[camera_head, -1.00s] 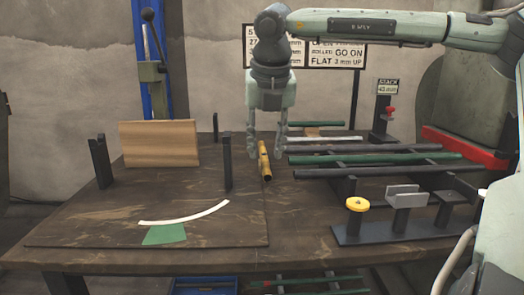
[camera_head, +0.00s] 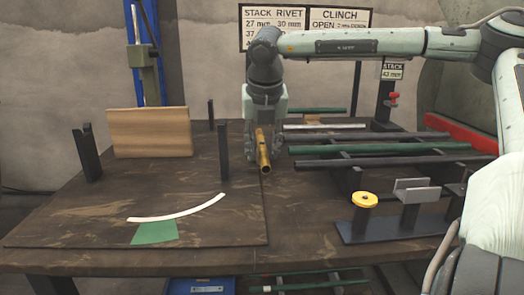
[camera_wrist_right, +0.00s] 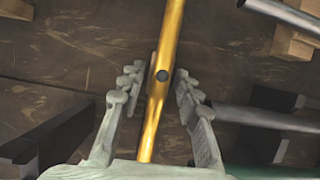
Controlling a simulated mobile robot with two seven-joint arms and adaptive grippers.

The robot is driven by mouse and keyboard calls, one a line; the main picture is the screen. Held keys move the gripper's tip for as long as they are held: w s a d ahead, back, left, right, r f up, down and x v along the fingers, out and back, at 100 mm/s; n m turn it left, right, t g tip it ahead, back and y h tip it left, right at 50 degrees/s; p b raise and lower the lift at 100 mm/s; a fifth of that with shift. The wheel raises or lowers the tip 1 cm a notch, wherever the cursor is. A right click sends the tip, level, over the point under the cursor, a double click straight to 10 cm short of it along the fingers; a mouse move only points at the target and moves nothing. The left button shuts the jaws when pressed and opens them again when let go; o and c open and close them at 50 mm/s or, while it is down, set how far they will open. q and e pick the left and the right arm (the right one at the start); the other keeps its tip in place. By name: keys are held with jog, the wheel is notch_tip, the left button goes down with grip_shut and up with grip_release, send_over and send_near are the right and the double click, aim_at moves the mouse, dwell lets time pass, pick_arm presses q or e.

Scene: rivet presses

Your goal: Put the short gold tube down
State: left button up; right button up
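The short gold tube (camera_head: 264,152) lies lengthwise toward me near the middle of the table, with its near end open. In the right wrist view the tube (camera_wrist_right: 162,95) runs between the fingers, with a dark hole in its side. My right gripper (camera_head: 264,155) points down over it, one finger on each side. My left gripper is not in view.
Long dark and green tubes lie on a rack (camera_head: 350,180) to the right. A block with a yellow disc (camera_head: 364,200) and grey cradle (camera_head: 411,190) stands front right. Dark posts (camera_head: 223,152) and a wooden board (camera_head: 149,132) stand left. The front-left board (camera_head: 90,215) is mostly clear.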

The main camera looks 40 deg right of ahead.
grip_shut()
jog(key=shift+r, duration=0.2)
